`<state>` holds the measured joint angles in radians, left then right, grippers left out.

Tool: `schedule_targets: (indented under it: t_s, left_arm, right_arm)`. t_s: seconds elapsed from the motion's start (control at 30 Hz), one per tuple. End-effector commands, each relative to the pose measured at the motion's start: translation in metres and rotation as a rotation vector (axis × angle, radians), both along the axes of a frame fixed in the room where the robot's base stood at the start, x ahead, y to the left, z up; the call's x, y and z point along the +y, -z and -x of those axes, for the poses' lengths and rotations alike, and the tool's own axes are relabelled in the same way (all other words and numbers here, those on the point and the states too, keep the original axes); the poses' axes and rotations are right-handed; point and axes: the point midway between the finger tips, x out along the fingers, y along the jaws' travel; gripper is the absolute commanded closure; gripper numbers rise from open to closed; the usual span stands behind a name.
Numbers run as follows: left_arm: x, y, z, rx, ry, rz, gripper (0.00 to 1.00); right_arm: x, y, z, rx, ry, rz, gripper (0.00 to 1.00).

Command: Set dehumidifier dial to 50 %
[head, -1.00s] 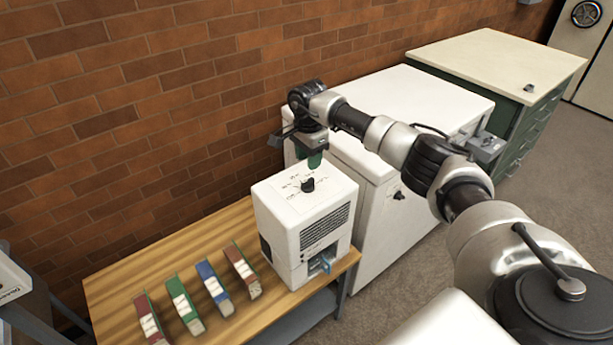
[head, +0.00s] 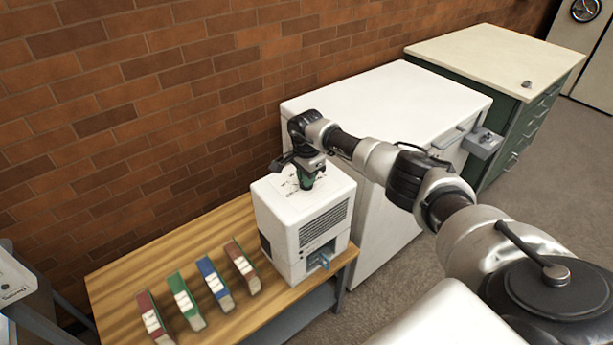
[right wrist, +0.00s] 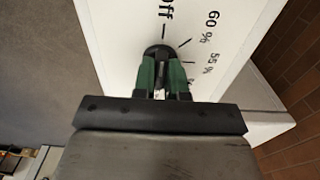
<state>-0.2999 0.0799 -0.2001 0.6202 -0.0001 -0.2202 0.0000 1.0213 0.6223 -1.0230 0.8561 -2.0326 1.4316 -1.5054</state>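The dehumidifier is a white box (head: 320,215) standing on the right end of a wooden bench. Its top face carries a black dial (right wrist: 157,52) with printed marks around it; "Off", "60 %" and "55 %" (right wrist: 212,64) are readable in the right wrist view. Further marks are hidden behind my fingers. My right gripper (head: 307,183) points down at the dial. In the right wrist view its two green fingers (right wrist: 161,72) lie close on either side of the dial's dark middle. Whether they press on it is not clear. The dial's pointer is hidden. My left gripper is not in view.
Several coloured binders (head: 185,302) lie on the wooden bench (head: 115,280) left of the dehumidifier. A white cabinet (head: 400,95) stands close behind and right of it, then a green drawer cabinet (head: 500,52). A brick wall (head: 130,90) runs behind. Carpeted floor is free at right.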

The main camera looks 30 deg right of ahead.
Motion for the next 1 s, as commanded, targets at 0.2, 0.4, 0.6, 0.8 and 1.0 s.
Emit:
schedule_targets:
  t_s: [0.2,0.4,0.6,0.8,1.0]
  left_arm:
    - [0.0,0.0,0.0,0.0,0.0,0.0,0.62]
    - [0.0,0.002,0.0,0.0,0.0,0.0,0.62]
    - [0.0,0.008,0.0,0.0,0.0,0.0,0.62]
    - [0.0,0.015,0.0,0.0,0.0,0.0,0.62]
    - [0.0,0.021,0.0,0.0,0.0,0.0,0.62]
  right_arm:
    - [0.0,0.0,0.0,-0.001,0.001,0.0,1.0]
    - [0.0,0.0,0.0,-0.001,0.029,0.0,1.0]
    - [0.0,0.0,-0.001,-0.002,0.125,0.001,1.0]
    - [0.0,0.001,-0.001,-0.002,0.289,0.0,1.0]
    - [0.0,0.0,-0.001,-0.003,0.479,-0.001,1.0]
